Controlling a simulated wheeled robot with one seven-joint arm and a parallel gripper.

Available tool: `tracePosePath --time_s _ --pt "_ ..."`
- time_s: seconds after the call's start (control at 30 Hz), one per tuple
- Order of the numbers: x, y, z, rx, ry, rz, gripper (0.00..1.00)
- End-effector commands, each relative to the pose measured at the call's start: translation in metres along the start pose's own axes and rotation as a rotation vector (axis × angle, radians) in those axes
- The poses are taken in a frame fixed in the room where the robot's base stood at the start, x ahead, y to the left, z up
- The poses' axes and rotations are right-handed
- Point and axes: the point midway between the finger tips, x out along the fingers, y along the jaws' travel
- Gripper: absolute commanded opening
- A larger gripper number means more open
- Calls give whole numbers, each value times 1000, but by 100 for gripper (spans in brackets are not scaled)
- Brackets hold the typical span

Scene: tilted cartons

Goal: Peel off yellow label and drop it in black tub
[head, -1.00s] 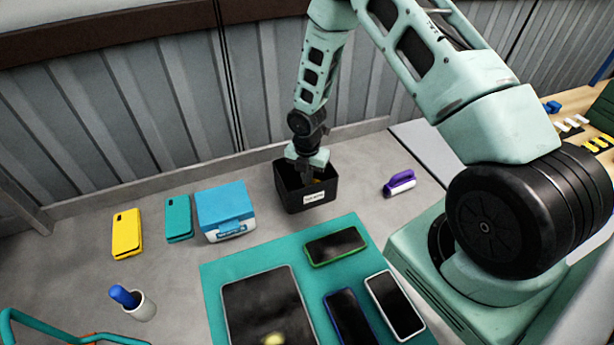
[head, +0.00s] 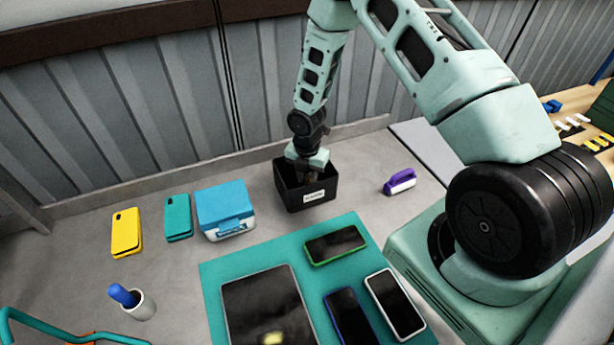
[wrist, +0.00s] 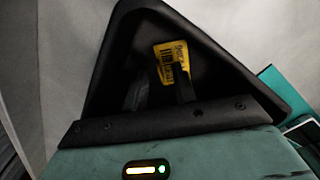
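My gripper (head: 309,174) points down into the black tub (head: 306,199), which carries a white label on its front. In the wrist view, two dark fingers (wrist: 160,90) stand apart inside the tub (wrist: 240,72). A yellow label (wrist: 172,62) with dark print shows by the tip of the right finger. I cannot tell whether it touches that finger or lies free in the tub. In the head view, the tub wall and gripper hide most of the inside.
A teal mat (head: 225,272) in front bears a tablet (head: 265,305) with a yellowish patch and several phones. A blue-lidded box (head: 225,209), teal phone (head: 178,217) and yellow phone (head: 126,232) stand left. A purple-and-white object (head: 400,181) lies right. A cup (head: 140,305) holds something blue.

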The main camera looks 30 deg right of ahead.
Motion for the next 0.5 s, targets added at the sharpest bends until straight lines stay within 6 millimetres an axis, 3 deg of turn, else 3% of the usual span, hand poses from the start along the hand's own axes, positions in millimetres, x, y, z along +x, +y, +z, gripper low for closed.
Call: tracePosePath --time_s 0.3,0.5 --pt "-2 0 0 0 0 1 27" --pt "-25 0 1 2 -2 3 27"
